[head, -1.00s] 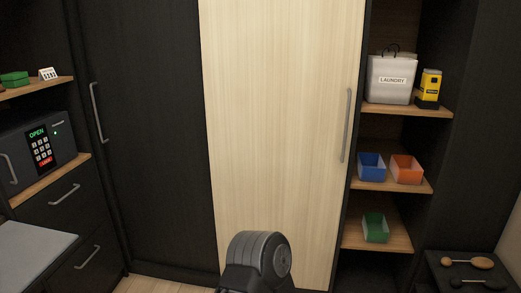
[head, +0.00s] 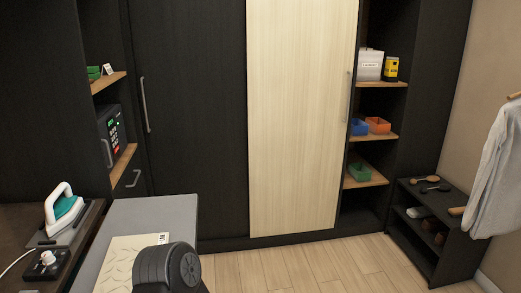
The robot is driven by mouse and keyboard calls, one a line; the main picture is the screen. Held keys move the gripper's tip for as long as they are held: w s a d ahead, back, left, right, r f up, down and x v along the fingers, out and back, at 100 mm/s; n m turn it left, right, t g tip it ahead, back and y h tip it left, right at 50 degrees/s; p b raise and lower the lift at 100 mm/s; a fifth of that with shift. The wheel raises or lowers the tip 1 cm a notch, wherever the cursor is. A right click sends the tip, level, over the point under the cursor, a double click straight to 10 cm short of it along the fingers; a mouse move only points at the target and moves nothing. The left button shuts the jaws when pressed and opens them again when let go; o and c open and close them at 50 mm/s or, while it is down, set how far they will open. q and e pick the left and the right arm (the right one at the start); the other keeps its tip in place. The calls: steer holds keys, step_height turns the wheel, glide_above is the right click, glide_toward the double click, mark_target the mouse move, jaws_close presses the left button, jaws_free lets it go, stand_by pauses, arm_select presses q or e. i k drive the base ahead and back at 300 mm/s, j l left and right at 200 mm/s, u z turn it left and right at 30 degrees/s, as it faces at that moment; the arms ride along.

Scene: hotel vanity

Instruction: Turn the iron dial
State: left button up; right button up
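A white and teal iron (head: 64,212) stands at the left on a dark counter, on a grey rest plate. In front of it is a small black unit with a white round knob (head: 47,258), which looks like the iron dial; its setting is too small to read. A white cord runs from it to the left. A dark grey rounded part of my own body shows at the bottom centre. Neither of my grippers is in view.
A grey-topped board (head: 158,211) with a patterned cream sheet (head: 130,258) lies right of the counter. A wardrobe with a pale sliding door (head: 300,120) stands behind. A low shoe rack (head: 432,228) is at the right. The wood floor (head: 300,266) between is clear.

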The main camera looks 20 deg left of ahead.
mark_target(48, 258)
steer(key=k+j, duration=0.55)
steer(key=k, duration=0.15)
steer(key=k+j, duration=0.5)
steer(key=k, duration=0.15)
